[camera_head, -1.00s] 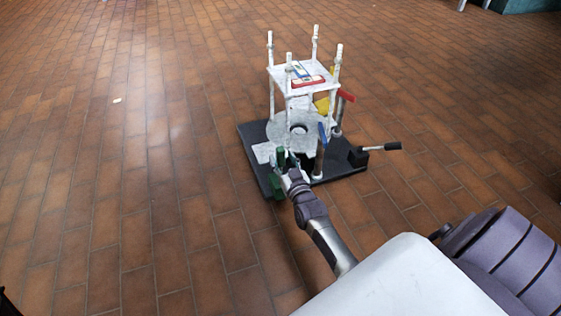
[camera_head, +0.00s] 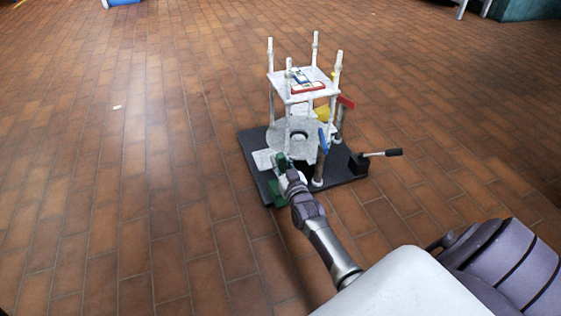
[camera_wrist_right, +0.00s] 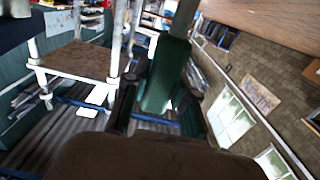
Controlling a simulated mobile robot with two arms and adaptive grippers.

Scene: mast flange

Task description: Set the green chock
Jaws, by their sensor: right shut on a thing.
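The green chock (camera_head: 282,162) is at the front left of the black base plate (camera_head: 345,181), partly hidden by my right gripper (camera_head: 284,174). A second green patch (camera_head: 278,193) shows just below, at the plate's front edge; I cannot tell if it is the same piece. In the right wrist view the green chock (camera_wrist_right: 165,78) stands between the dark fingers of my right gripper (camera_wrist_right: 158,100), which is shut on it. Whether the chock touches the plate is hidden. My left gripper is not in view.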

